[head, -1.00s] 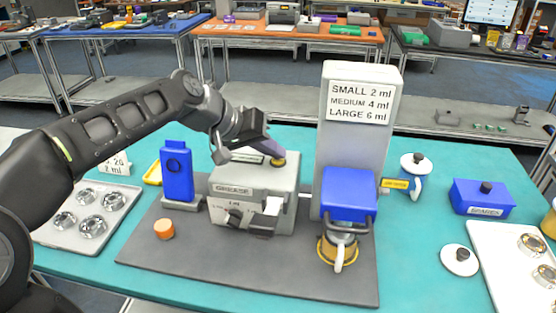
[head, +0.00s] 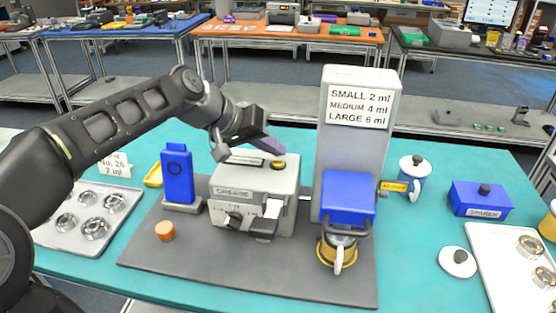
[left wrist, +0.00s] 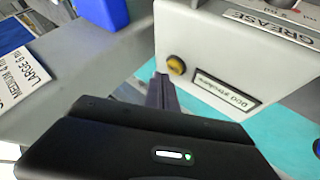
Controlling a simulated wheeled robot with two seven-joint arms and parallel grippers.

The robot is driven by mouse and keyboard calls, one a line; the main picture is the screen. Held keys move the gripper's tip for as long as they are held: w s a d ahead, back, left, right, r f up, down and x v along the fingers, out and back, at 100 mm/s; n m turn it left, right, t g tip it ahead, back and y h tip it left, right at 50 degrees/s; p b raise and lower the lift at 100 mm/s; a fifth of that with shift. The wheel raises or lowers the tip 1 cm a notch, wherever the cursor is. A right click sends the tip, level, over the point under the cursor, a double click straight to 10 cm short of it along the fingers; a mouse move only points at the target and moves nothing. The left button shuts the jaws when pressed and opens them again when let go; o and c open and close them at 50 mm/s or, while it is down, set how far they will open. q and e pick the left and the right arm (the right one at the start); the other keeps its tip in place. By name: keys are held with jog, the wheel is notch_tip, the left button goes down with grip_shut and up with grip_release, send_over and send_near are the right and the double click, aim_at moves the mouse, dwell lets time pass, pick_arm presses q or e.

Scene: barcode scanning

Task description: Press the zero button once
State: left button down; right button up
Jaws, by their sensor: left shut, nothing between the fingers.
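The grey GREASE machine (head: 253,187) stands on the dark mat. A small round amber button (head: 278,163) sits on its top right; in the left wrist view it shows (left wrist: 176,65) beside a white label (left wrist: 222,90) whose first characters look like "000". I cannot read the word zero on any button. My left gripper (head: 277,147) is shut and empty, just above the amber button with a small gap. Its fingertips also show in the left wrist view (left wrist: 160,80). My right gripper is not in view.
A tall grey dispenser (head: 357,140) with a blue block and a cup stands right of the machine. A blue upright device (head: 177,175) and an orange cap (head: 165,231) are to its left. Trays lie at both table sides.

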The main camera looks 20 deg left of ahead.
aim_at(274, 164)
pick_arm(q)
jog(key=shift+r+p, duration=1.85)
jog(key=shift+r, duration=0.65)
